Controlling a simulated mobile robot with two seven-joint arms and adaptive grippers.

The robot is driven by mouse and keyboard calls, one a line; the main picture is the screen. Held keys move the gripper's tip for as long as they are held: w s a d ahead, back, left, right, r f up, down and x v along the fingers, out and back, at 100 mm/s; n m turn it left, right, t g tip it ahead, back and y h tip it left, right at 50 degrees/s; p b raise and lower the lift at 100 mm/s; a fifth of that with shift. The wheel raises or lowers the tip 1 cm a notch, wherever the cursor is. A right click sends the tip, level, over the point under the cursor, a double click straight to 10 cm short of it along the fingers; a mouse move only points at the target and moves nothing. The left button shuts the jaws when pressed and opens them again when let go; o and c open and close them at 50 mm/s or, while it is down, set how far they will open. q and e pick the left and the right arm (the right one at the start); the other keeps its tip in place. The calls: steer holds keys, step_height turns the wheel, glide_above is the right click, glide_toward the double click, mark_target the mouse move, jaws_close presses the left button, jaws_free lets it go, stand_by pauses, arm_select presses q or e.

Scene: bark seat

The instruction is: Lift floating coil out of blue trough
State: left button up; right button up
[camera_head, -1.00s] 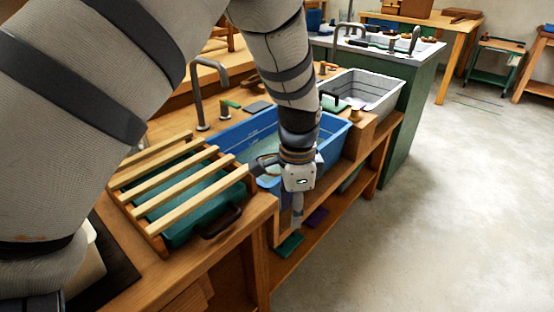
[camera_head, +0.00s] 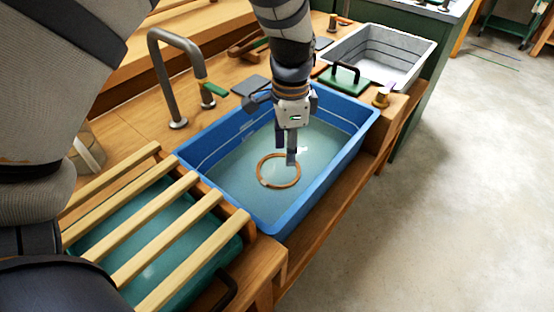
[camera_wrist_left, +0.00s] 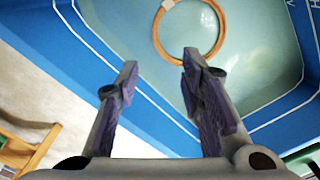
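The coil (camera_head: 263,178) is a thin brown ring that lies in the pale water of the blue trough (camera_head: 296,221). In the left wrist view the coil (camera_wrist_left: 219,41) shows near the top, with a pale band on its upper left part; the trough's blue wall (camera_wrist_left: 85,75) runs below and left of it. My left gripper (camera_head: 291,158) is over the trough, its fingertips by the coil's upper right part in the head view. In the wrist view its two fingers (camera_wrist_left: 160,75) stand apart with nothing between them. My right gripper is not in view.
A slatted wooden rack (camera_head: 178,229) over a teal basin adjoins the trough at the left. A tap (camera_head: 171,85) stands behind it. A green lidded block with a dark handle (camera_head: 340,82) and a grey basin (camera_head: 405,50) lie to the right.

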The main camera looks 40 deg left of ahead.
mark_target(284, 185)
arm_select(q)
steer(key=f, duration=0.7)
steer(key=s+f+b, duration=0.1)
steer(key=f, duration=0.3)
steer(key=shift+a+f, duration=0.1)
steer(key=shift+f, duration=0.05)
jaws_close()
